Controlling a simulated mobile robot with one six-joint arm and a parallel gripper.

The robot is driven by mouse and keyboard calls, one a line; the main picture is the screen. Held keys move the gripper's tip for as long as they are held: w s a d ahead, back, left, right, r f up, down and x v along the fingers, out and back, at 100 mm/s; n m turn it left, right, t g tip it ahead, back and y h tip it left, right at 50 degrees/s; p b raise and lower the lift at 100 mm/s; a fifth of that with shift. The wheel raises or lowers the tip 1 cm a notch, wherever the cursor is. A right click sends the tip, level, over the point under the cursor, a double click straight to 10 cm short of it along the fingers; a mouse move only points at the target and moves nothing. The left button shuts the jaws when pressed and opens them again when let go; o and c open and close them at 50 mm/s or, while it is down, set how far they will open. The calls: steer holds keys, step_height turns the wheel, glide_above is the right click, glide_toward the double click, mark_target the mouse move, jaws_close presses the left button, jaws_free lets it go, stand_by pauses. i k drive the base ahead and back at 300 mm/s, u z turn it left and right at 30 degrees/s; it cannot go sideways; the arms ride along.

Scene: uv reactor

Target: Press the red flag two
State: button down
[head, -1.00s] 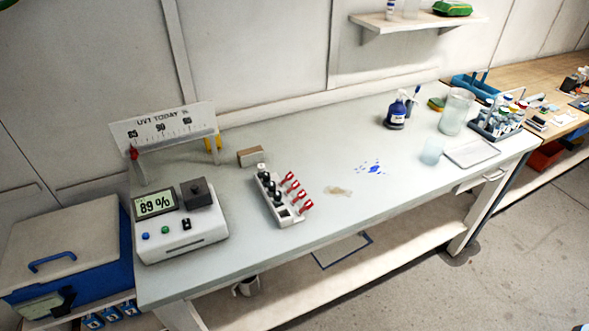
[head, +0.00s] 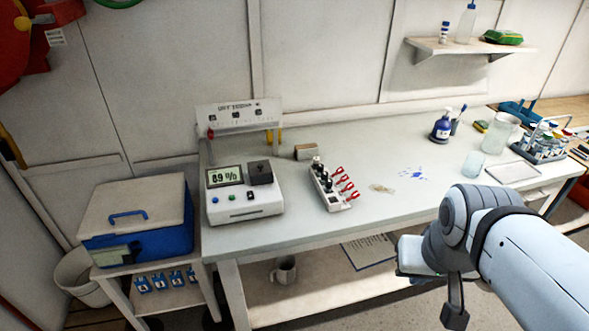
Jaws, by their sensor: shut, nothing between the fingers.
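A white rack (head: 333,203) with black knobs stands on the bench. Several small red flags (head: 346,185) stick out along its right side in a row. I cannot read any numbers, so I cannot tell which flag is number two. My gripper (head: 456,316) is a small dark shape low in the head view, in front of the bench. It is shut and empty, to the right of and nearer than the rack, well apart from the flags.
A white meter (head: 241,208) reading 89 % stands left of the rack. A small brown block (head: 308,152) lies behind it. A blue spill (head: 425,173) marks the benchtop (head: 300,232). A blue bottle (head: 442,128) and glassware stand at the right. A blue cooler (head: 140,215) stands left.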

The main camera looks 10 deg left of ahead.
mark_target(348, 187)
steer(key=u, duration=0.2)
steer(key=i, duration=0.95)
steer(key=u, duration=1.6)
steer(key=k, duration=0.85)
steer(key=z, duration=1.15)
steer(key=i, duration=0.85)
steer(key=u, duration=0.1)
